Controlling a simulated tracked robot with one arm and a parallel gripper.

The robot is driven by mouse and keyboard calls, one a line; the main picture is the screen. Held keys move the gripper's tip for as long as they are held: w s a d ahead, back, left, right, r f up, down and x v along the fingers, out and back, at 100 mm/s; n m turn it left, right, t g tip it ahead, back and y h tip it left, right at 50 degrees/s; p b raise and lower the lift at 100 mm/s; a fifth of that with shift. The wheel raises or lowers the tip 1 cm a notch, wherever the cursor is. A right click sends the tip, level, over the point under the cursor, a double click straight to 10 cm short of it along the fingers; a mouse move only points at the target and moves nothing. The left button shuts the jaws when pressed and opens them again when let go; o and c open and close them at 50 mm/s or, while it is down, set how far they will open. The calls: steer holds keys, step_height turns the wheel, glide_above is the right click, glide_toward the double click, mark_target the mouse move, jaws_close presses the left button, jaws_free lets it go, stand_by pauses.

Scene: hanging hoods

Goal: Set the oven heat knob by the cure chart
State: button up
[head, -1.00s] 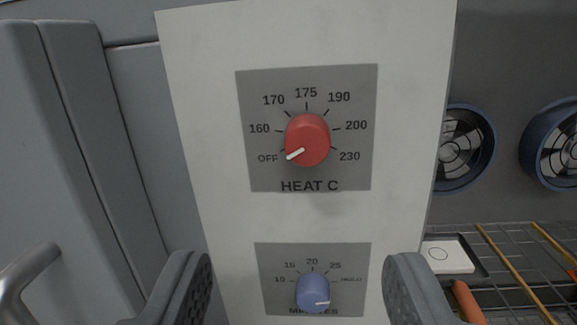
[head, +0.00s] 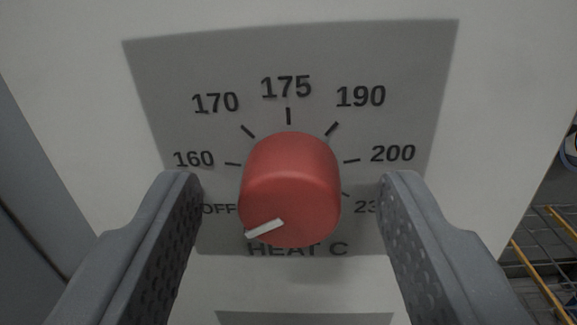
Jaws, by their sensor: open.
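The red heat knob (head: 291,185) sits on a grey dial plate marked HEAT C (head: 290,60). Its white pointer line (head: 265,228) points to the lower left, toward the OFF mark. The scale reads OFF, 160, 170, 175, 190, 200 and 230; the 230 is partly hidden by my right finger. My gripper (head: 290,200) is open, with one finger to each side of the knob and a gap between each finger and the knob. No cure chart shows in this view.
The dial plate is on a pale panel (head: 75,110). The top edge of another grey plate (head: 305,318) shows at the bottom. At the right edge is a wire rack (head: 535,262) with yellow bars, beside part of a blue round fan housing.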

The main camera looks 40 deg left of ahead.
steer(key=shift+w+a+f, duration=0.1)
steer(key=shift+w+a, duration=0.05)
steer(key=shift+w, duration=0.1)
steer(key=c, duration=1)
steer(key=shift+a, duration=0.25)
steer(key=shift+d, duration=0.1)
